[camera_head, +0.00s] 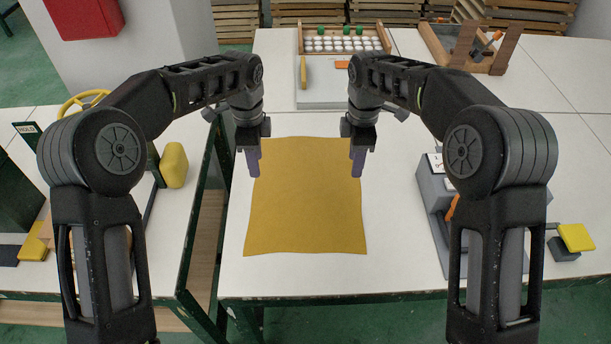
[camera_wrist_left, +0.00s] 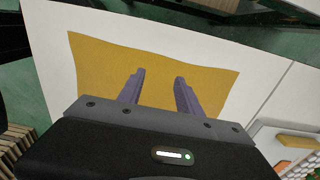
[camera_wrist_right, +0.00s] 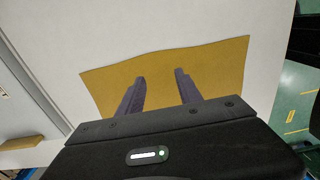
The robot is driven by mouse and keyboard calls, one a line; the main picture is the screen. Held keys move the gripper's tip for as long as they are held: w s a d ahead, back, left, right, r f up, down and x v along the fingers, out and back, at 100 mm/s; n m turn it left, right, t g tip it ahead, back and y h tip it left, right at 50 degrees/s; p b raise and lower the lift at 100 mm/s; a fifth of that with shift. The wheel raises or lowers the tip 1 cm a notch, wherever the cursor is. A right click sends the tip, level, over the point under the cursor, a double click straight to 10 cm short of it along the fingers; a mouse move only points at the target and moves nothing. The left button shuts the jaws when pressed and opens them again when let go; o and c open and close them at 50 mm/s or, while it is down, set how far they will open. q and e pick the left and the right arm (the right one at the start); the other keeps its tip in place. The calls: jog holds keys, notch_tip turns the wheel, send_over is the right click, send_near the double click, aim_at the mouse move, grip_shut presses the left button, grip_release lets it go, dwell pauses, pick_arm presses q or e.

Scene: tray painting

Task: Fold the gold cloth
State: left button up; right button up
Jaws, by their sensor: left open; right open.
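The gold cloth (camera_head: 306,205) lies spread flat on the white table, roughly rectangular with slightly wavy edges. It also shows in the left wrist view (camera_wrist_left: 150,72) and in the right wrist view (camera_wrist_right: 205,68). My left gripper (camera_head: 254,176) is open and empty above the cloth's far left corner. Its two purple fingers show apart over the cloth in the left wrist view (camera_wrist_left: 158,82). My right gripper (camera_head: 357,176) is open and empty above the cloth's far right corner. Its fingers also show apart over the cloth in the right wrist view (camera_wrist_right: 160,80). Parts of the far corners are hidden by the grippers.
A wooden-framed tray (camera_head: 344,40) with white and green pieces stands behind the cloth. A grey fixture (camera_head: 436,190) stands to the right, partly behind my right arm. White tabletop is bare around the cloth.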

aim_at(260, 189)
pick_arm(q)
jog(key=shift+s+r, duration=0.1)
jog(key=shift+s, duration=0.05)
pick_arm(e)
jog(key=shift+s+r, duration=0.1)
jog(key=shift+s, duration=0.05)
pick_arm(q)
jog(key=shift+f, duration=4.05)
pick_arm(e)
jog(key=shift+f, duration=4.1)
pick_arm(q)
jog(key=shift+f, duration=0.2)
pick_arm(e)
jog(key=shift+f, duration=0.15)
pick_arm(q)
grip_shut()
pick_arm(e)
grip_shut()
pick_arm(q)
jog(key=shift+r, duration=0.1)
